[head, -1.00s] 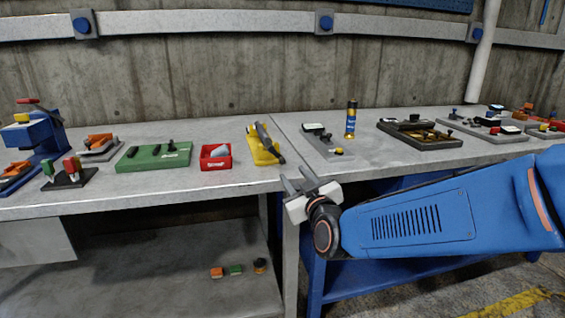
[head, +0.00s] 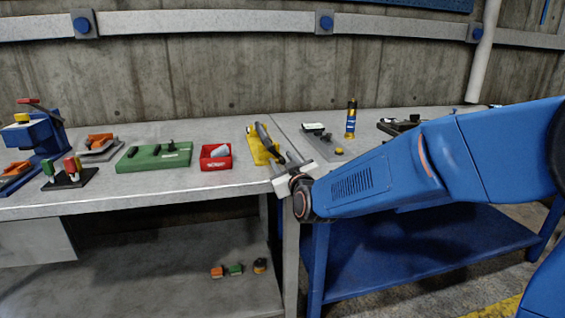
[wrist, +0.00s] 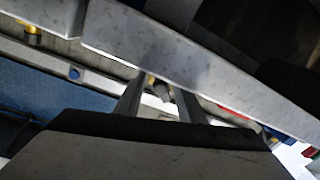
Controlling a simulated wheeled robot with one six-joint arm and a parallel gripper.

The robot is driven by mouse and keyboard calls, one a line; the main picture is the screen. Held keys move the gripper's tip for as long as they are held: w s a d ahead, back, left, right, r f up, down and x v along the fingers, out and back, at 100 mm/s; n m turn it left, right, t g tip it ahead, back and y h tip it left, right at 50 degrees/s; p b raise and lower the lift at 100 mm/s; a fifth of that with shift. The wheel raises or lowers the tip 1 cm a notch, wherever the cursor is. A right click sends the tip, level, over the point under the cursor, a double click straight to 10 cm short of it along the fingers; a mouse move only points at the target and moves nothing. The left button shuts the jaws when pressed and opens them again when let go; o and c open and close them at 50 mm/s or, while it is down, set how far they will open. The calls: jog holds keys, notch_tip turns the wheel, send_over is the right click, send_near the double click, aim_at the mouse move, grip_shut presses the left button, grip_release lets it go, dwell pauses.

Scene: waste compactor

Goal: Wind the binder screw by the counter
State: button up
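I cannot tell for certain which part is the binder screw or the counter. A grey fixture (head: 322,143) with a dark, white-edged block and small knobs stands on the bench just beyond my gripper, partly hidden by it. A yellow tool (head: 259,148) with a dark lever stands just left of my gripper. My gripper (head: 289,164) is at the bench's front edge, its two fingers apart and nothing held. In the wrist view the fingers (wrist: 160,102) are also apart, with a small dark and yellow part visible beyond the gap.
A red bin (head: 216,156), a green block fixture (head: 154,157) and a blue press (head: 40,135) stand to the left. My arm covers much of the right bench. Small coloured parts lie on the lower shelf.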

grip_shut()
jog(key=m, duration=0.3)
jog(key=a+m, duration=0.1)
jog(key=shift+s+a+f, duration=0.1)
jog(key=shift+s+f, duration=0.05)
jog(key=shift+f, duration=0.15)
dwell(0.4)
grip_release()
jog(key=shift+s, duration=0.1)
jog(key=v, duration=1.7)
jog(key=shift+f, duration=0.25)
